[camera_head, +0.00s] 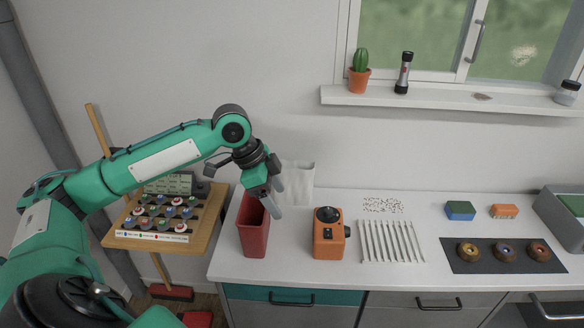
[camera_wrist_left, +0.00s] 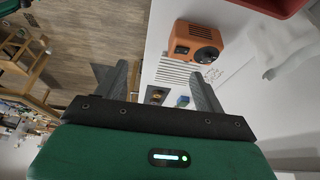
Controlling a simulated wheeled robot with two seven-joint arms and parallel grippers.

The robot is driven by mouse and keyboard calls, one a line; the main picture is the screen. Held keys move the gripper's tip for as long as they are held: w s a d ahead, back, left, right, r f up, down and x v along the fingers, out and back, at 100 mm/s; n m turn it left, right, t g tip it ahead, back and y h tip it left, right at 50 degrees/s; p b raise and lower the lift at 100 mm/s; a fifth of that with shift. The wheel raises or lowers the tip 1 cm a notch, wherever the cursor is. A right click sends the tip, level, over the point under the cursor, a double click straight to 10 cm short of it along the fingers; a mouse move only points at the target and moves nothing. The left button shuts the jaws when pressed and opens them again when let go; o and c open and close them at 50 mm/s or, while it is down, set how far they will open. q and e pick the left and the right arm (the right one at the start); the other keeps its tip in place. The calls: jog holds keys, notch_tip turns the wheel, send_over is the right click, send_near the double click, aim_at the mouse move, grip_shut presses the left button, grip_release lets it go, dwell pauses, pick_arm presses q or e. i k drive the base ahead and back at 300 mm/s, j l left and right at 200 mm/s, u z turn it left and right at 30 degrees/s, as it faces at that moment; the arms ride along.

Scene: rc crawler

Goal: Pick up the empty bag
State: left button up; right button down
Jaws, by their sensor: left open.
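The empty bag (camera_head: 300,180) is white and stands on the counter against the wall, partly behind my left gripper in the head view. In the left wrist view the pale, crumpled bag (camera_wrist_left: 285,50) is at the upper right, outside the space between the fingers. My left gripper (camera_head: 272,205) is open and empty, tilted downward above the counter, in front of the bag and beside the red bin. Its two fingers (camera_wrist_left: 158,85) stand apart in the left wrist view. My right gripper is not in view.
A red bin (camera_head: 254,238) stands close under my left gripper. An orange device (camera_head: 328,243) is to its right, then a row of white sticks (camera_head: 390,242). A wooden tray (camera_head: 205,222) with small round items lies left. Blue and orange blocks sit further right.

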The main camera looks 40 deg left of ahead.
aim_at(297, 176)
jog(key=i+j, duration=0.85)
jog(key=j, duration=0.1)
